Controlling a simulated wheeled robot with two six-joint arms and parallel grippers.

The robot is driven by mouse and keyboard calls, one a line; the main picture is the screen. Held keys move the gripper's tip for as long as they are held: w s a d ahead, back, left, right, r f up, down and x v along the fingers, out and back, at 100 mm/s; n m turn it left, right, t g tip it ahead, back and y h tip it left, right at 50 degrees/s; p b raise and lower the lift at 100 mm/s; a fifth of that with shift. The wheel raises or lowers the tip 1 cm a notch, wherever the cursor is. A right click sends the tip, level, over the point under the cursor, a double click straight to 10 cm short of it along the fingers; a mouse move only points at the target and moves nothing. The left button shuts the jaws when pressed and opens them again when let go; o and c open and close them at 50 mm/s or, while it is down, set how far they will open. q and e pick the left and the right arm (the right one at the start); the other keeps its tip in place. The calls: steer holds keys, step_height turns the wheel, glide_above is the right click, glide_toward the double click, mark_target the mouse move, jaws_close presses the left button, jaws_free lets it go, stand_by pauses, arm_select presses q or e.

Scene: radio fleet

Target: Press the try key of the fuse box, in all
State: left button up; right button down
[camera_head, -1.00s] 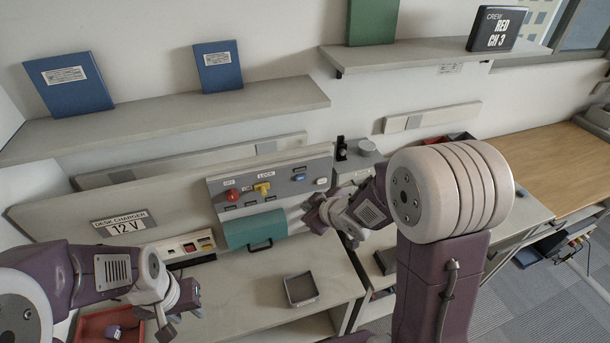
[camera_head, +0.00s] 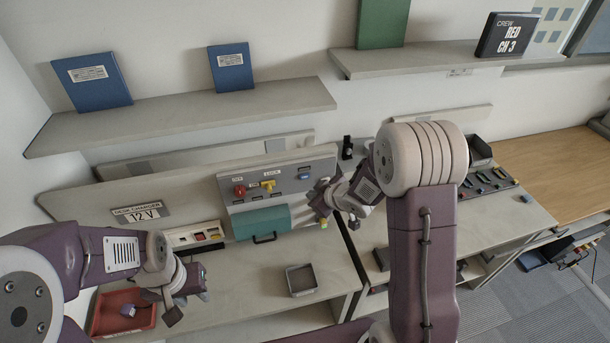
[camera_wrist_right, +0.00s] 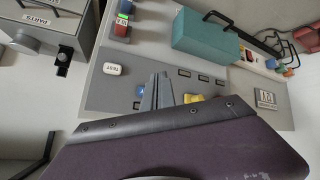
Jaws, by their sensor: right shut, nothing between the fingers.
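The fuse box (camera_head: 225,190) is a grey sloped panel on the desk. It has a red knob (camera_head: 239,190), a yellow knob (camera_head: 268,184), a blue button (camera_head: 303,177) and a teal cover (camera_head: 262,223). In the right wrist view its white key (camera_wrist_right: 113,69) appears to read TEST; in the head view my right gripper seems to hide it. My right gripper (camera_head: 322,200) is shut and empty at the panel's right end. In its wrist view the closed fingertips (camera_wrist_right: 158,80) are near the blue button, apart from the white key. My left gripper (camera_head: 187,300) hangs over the desk's left; its jaws are unclear.
A red tray (camera_head: 105,315) with a small block lies at the front left. A small grey tray (camera_head: 301,280) sits on the desk front. A desk charger (camera_head: 195,237) stands left of the teal cover. Shelves with blue binders (camera_head: 92,82) run above.

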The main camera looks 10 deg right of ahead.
mark_target(305, 176)
steer(key=w+p, duration=0.1)
steer(key=w, duration=0.3)
steer(key=shift+w+p, duration=0.1)
steer(key=shift+p, duration=0.25)
steer(key=shift+w+a, duration=0.1)
steer(key=shift+a, duration=0.1)
steer(key=shift+d, duration=0.15)
stand_by(1.3)
steer(key=shift+w+p, duration=0.35)
